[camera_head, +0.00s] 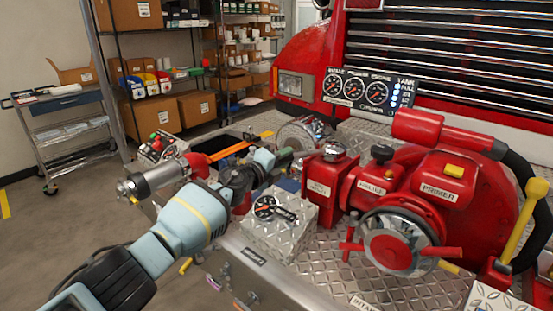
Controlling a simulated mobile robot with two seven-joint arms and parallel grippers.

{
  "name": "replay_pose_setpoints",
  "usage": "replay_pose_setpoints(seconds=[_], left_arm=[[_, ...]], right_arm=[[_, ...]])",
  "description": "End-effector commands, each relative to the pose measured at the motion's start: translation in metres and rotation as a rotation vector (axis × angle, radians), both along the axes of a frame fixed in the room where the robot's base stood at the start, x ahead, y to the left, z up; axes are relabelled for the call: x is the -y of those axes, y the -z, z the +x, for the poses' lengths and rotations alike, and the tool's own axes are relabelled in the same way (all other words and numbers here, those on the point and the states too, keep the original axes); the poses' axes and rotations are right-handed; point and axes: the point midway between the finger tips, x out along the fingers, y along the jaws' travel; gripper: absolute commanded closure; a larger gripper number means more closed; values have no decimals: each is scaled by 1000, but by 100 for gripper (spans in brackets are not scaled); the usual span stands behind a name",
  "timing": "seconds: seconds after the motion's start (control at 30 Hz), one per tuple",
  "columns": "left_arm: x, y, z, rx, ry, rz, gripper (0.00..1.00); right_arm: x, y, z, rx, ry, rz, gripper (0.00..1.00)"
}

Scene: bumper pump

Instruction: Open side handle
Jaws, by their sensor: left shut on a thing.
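My left arm comes in from the lower left, and its gripper (285,154) is at the left part of the pump deck, beyond the gauge box. It is shut on a part there, which I take to be the side handle; its fingers and my wrist hide most of the contact. My right gripper is not in view.
A gauge box (282,222) stands close to the right of my wrist. A silver and red nozzle (150,180) lies left of my wrist. Shelves (175,70) and a cart (65,125) stand behind; floor at left is clear.

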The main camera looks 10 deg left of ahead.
Motion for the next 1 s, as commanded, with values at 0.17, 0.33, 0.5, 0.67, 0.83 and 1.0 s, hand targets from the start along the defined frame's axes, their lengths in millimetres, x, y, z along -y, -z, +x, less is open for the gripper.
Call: replay_pose_setpoints(seconds=[0.17,0.33,0.5,0.67,0.83,1.0], left_arm=[[3,-1,0,2,0,2,100],[4,0,0,1,1,3,100],[4,0,-1,1,2,3,65],[3,0,0,1,1,2,51],[3,1,0,0,1,1,51],[0,-1,-4,1,0,2,51]], right_arm=[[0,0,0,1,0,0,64],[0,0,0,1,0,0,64],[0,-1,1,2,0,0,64],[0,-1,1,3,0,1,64],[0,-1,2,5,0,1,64],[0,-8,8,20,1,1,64]])
